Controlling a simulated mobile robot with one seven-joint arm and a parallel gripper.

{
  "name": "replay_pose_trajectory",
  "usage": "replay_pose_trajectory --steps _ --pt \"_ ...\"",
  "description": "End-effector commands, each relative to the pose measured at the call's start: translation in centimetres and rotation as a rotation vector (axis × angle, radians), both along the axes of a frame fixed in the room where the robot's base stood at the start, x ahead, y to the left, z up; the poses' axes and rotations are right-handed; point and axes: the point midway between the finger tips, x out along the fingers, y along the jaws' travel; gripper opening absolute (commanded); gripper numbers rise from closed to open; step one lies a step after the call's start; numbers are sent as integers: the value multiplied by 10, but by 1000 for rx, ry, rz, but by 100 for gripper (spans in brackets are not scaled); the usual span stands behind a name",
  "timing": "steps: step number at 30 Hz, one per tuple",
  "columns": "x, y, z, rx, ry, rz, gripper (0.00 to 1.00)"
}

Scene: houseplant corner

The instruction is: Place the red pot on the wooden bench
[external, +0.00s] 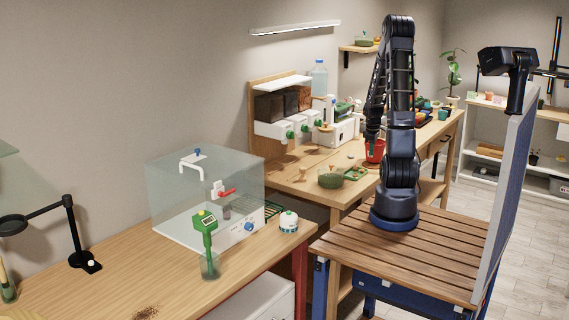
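The red pot (377,152) is small in the external view. It appears upright, at the near part of the long wooden bench (345,160) behind my arm. My gripper (372,141) points down right at the pot's rim. I cannot tell whether its fingers are around the pot wall or only above it, or whether they are open or shut. Whether the pot rests on the bench top or hangs just above it is also unclear. My arm hides part of the bench to the right of the pot.
A glass bowl (331,178) and green items (355,173) lie near the pot. A dispenser unit (287,128) stands at the wall. My base is on a slatted table (400,258) beside a blue panel (505,190). A clear box (205,185) stands on the front-left table.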

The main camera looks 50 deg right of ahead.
Motion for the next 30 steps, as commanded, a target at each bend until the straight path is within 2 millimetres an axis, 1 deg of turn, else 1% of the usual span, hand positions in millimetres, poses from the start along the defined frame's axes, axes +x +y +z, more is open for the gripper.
replay_pose_trajectory --steps 11,24,25,28,30 --pt "0 0 -1 0 0 0 0" --pt "0 0 -7 0 0 0 0" --pt "0 0 -7 0 0 0 9" --pt "0 0 -7 0 0 0 29" --pt "0 0 -7 0 0 0 29"
